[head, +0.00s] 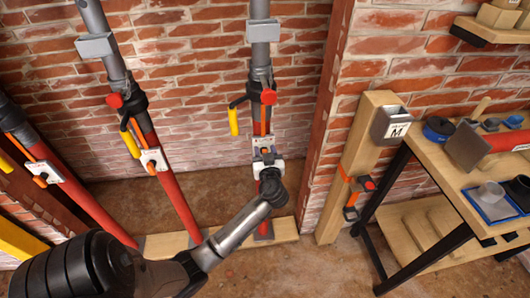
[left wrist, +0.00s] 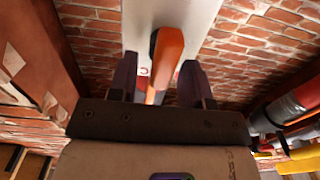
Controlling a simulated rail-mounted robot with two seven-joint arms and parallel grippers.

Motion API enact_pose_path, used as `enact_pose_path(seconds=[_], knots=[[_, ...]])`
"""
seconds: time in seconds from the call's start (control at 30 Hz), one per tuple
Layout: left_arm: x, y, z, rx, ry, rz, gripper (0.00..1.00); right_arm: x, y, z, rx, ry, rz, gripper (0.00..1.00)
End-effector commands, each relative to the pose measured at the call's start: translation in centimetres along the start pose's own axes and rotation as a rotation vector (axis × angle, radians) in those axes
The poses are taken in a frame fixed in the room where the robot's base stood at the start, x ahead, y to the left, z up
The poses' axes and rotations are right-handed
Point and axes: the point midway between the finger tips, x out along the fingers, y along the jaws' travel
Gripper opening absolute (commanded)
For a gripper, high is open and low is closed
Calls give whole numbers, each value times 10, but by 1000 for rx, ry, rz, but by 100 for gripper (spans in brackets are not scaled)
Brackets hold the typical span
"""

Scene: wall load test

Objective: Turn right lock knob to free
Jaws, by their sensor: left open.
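The right prop (head: 261,75) stands against the brick wall, grey above. A pale lock plate (head: 264,143) sits low on it and shows large in the left wrist view (left wrist: 198,22). The orange lock knob (left wrist: 165,50) stands out from this plate between my left fingers. My left gripper (head: 267,163) is in front of the plate and partly hides it. In the left wrist view the gripper (left wrist: 158,68) is open, one dark finger on each side of the knob. I cannot tell whether the fingers touch it. My right gripper is not in view.
A middle prop (head: 172,190) and a left prop (head: 85,205) lean at the left, with their own plates and orange knobs. A yellow handle (head: 234,121) hangs beside the right prop. A wooden post (head: 352,165) and a workbench (head: 435,165) with tools stand at the right.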

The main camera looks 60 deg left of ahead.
Motion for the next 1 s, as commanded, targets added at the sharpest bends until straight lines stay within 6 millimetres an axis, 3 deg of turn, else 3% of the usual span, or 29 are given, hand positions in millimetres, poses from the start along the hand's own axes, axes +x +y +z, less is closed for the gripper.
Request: enact_pose_path(seconds=[0.37, 0.8, 1.0], knots=[[3, 0, 0, -1, 0, 0, 45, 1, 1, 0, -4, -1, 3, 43], [3, 0, 0, -1, 0, 0, 4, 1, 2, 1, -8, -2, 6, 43], [3, 1, -1, 18, 0, 0, 4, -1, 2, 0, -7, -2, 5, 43]])
